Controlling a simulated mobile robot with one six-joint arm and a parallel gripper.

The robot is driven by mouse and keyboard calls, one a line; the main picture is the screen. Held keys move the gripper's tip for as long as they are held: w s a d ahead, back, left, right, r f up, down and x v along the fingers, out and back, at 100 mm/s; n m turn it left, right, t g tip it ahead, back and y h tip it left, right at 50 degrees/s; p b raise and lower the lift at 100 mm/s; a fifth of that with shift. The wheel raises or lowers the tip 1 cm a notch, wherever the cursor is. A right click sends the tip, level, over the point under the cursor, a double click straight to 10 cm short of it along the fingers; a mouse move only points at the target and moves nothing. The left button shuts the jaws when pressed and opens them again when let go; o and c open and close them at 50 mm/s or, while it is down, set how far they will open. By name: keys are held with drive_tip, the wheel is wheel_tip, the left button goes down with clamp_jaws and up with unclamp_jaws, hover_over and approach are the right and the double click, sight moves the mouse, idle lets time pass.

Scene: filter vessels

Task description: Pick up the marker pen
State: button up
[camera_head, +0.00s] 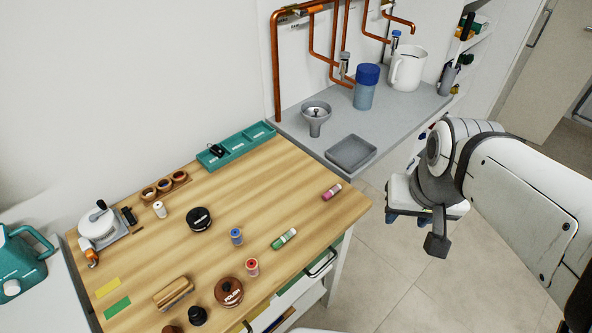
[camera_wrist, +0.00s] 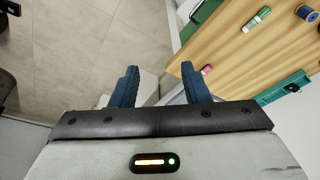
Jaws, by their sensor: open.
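Two short pen-like cylinders lie on the wooden table; I cannot tell for certain which is the marker pen. One is green with a pale label (camera_head: 284,239), near the front edge, and also shows in the wrist view (camera_wrist: 256,19). The other is pink (camera_head: 332,191), near the right corner, and also shows in the wrist view (camera_wrist: 206,69). My gripper (camera_head: 408,219) hangs over the floor to the right of the table, apart from both. In the wrist view its two blue fingers (camera_wrist: 160,80) are spread with nothing between them.
The wooden table (camera_head: 262,190) also holds spools, round tins, a teal tray (camera_head: 236,145) and a white pot (camera_head: 98,222). A grey counter (camera_head: 395,122) behind it carries a funnel, a grey tray (camera_head: 351,152), a blue-lidded jar and a white jug. Bare table surrounds both cylinders.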

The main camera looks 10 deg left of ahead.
drive_tip(key=w+a+f+m+g, duration=0.2)
drive_tip(key=w+a+f+m, duration=0.25)
drive_tip(key=w+a, duration=0.35)
drive_tip(key=m+g, duration=0.1)
drive_tip(key=m, duration=0.2)
hover_over(290, 232)
drive_tip(key=f, duration=0.6)
drive_tip(key=w+f, duration=0.1)
drive_tip(key=f, duration=0.2)
drive_tip(key=shift+d+f+b, duration=0.15)
drive_tip(key=shift+d+b, duration=0.2)
drive_tip(key=shift+b, duration=0.05)
drive_tip(key=f, duration=0.5)
drive_tip(key=s+f+p, duration=0.1)
drive_tip(key=f, duration=0.1)
drive_tip(key=shift+a+f, duration=0.35)
clamp_jaws()
